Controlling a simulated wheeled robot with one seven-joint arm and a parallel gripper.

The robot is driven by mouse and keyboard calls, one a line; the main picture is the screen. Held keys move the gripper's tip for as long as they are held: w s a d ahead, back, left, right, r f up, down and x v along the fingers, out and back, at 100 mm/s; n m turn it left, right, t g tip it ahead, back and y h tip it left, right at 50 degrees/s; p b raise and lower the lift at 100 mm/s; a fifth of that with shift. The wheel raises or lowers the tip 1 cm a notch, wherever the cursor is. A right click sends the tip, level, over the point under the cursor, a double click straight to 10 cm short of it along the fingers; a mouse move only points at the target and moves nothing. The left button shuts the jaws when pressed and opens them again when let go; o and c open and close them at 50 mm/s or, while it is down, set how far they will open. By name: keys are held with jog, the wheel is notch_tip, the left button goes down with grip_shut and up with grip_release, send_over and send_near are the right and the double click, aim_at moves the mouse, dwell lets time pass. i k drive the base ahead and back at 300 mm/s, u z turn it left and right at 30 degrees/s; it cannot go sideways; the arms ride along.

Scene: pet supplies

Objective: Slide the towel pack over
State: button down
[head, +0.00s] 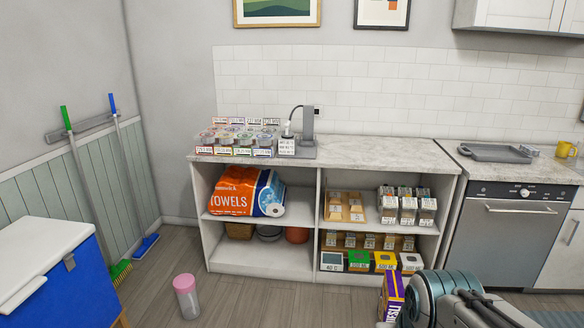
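The towel pack (232,191) is an orange and blue plastic pack marked TOWELS. It lies on the upper left shelf of the white shelving unit (314,220), slightly tilted. A rounded white roll end shows at its right side. It fills the left and middle of that compartment, with a gap on its right before the divider. Part of my own arm shows at the bottom right, well away from the pack. My gripper's fingertips do not show, so I cannot see what it holds.
Jars, labelled boxes and a lamp (307,125) stand on the countertop (385,152). Small goods fill the right shelves; a basket and pots sit below the pack. A pink-lidded canister (187,296) and blue chest (50,275) stand in front at left.

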aim_at(254, 192)
jog(key=u, duration=0.25)
jog(key=i, duration=1.6)
jog(key=u, duration=0.35)
jog(key=i, duration=1.9)
jog(key=z, duration=0.05)
